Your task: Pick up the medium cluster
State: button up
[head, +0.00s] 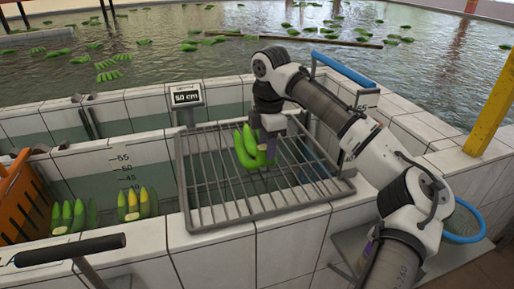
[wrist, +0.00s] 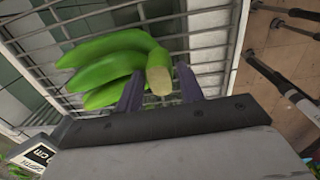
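A green banana cluster (head: 248,149) is at the metal grid rack in the head view, with its fingers fanned to the left and upward. In the wrist view the cluster (wrist: 112,66) lies left of centre, its cut stem end toward the camera. My gripper (head: 268,147) is at the right side of this cluster. Whether the cluster touches the rack cannot be told.
The metal rack (head: 218,215) spans a tiled basin. A display reading 50 cm (head: 186,97) stands behind it. Two other clusters (head: 73,215) (head: 138,204) are at the left, near an orange crate (head: 14,205). Water with floating bananas lies beyond. A blue hoop (head: 470,238) is at the right.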

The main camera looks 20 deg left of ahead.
jog(key=shift+c, duration=0.5)
jog(key=c, duration=0.7)
jog(key=shift+r, duration=0.1)
grip_shut()
